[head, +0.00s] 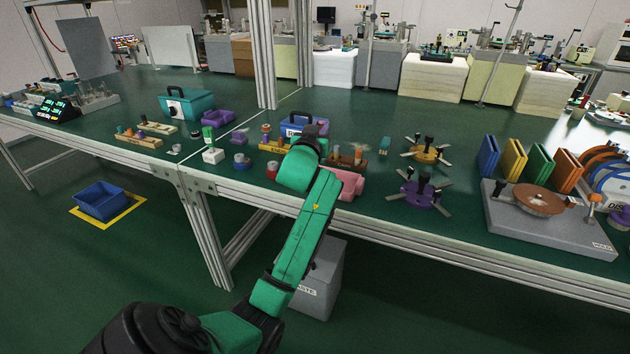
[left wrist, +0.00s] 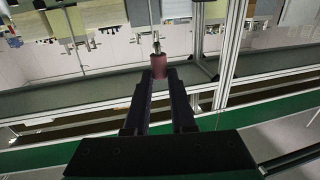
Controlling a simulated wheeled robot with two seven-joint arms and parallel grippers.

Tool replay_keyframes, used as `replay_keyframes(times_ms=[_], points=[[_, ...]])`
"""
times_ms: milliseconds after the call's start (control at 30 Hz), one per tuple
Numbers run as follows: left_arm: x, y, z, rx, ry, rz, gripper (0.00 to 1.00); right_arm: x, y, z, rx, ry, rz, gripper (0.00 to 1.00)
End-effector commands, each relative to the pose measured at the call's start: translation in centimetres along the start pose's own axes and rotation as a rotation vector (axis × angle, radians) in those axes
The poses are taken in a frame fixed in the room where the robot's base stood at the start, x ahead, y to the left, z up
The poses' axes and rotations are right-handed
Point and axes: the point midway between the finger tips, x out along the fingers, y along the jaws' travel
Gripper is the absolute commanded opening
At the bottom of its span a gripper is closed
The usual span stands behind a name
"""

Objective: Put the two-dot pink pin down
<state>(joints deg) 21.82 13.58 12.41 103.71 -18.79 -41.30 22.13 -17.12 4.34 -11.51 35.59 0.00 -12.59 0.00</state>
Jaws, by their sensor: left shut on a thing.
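My left gripper (left wrist: 159,76) is shut on a dull pink pin (left wrist: 158,65) in the left wrist view. The pin has a thicker pink body between the fingertips and a thin metal stem that points away from the gripper. No dots can be made out on it. In the head view my green left arm reaches over the bench's front edge, and its wrist hides the fingers and the pin. My right gripper is not in view.
On the green bench (head: 225,185), wooden pin blocks stand at the left (head: 137,142) and beside my wrist (head: 345,161). A pink object (head: 350,184) lies near the edge. Clamp-like yellow (head: 427,154) and purple (head: 424,193) tools are further right. A grey waste bin (head: 318,285) stands below.

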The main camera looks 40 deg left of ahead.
Motion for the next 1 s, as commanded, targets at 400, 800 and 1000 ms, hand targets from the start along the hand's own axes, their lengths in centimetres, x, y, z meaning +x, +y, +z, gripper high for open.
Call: replay_keyframes(times_ms=[400,800,1000], points=[[0.0,0.0,11.8,-0.001,-0.002,0.001,0.0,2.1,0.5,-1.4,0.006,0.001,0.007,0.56],[0.0,0.0,15.0,0.001,0.0,0.001,0.0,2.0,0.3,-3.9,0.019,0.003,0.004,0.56],[0.0,0.0,15.4,0.001,0.0,0.001,0.0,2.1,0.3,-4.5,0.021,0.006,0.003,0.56]])
